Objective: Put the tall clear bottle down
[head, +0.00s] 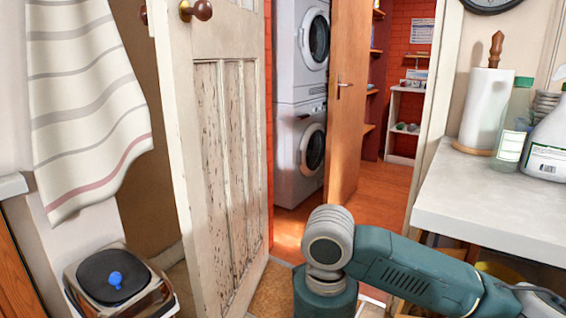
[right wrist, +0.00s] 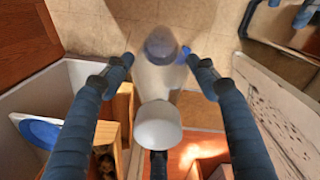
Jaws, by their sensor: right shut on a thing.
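My right gripper (right wrist: 162,62) is in the right wrist view, its two dark blue fingers on either side of a pale, see-through upright shape, the tall clear bottle (right wrist: 165,75). It has a greyish rounded end. A white rounded piece (right wrist: 157,125) sits nearer the camera in line with it; I cannot tell whether it belongs to the bottle. Tiled floor shows behind the bottle. In the head view my right arm shows at the lower right, but its gripper and the held bottle are out of sight. My left gripper is not in view.
A pale worktop (head: 500,207) at the right holds a paper towel roll (head: 485,110), a green-capped clear bottle (head: 513,125) and a white spray bottle (head: 550,145). A worn panelled door (head: 225,170) stands open at the left. A black-lidded container (head: 108,275) stands lower left.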

